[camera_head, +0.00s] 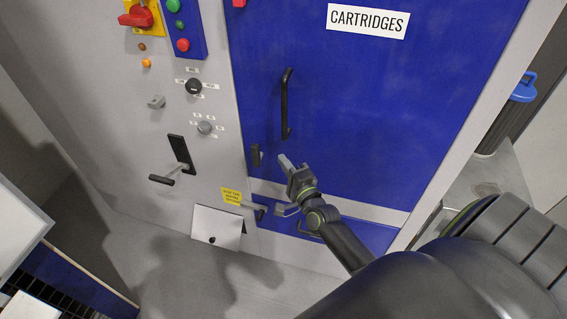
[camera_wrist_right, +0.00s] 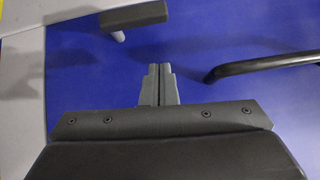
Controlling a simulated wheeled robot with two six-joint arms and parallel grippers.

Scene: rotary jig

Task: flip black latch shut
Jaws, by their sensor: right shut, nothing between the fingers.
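The black latch (camera_head: 257,155) sits at the left edge of the blue door (camera_head: 365,110), low down, below and left of the door handle. In the right wrist view the latch (camera_wrist_right: 135,18) shows as a dark grey lever near the top, left of the fingertips. My right gripper (camera_head: 284,160) is just right of the latch, apart from it, in front of the blue door. In the right wrist view its fingers (camera_wrist_right: 158,70) are together with nothing between them. My left gripper is not in view.
A black bar handle (camera_head: 286,104) stands out from the door above the gripper; it also shows in the right wrist view (camera_wrist_right: 270,65). A lever (camera_head: 173,174), knobs and buttons are on the grey panel to the left. A white flap (camera_head: 217,226) and a lower blue drawer (camera_head: 370,236) are below.

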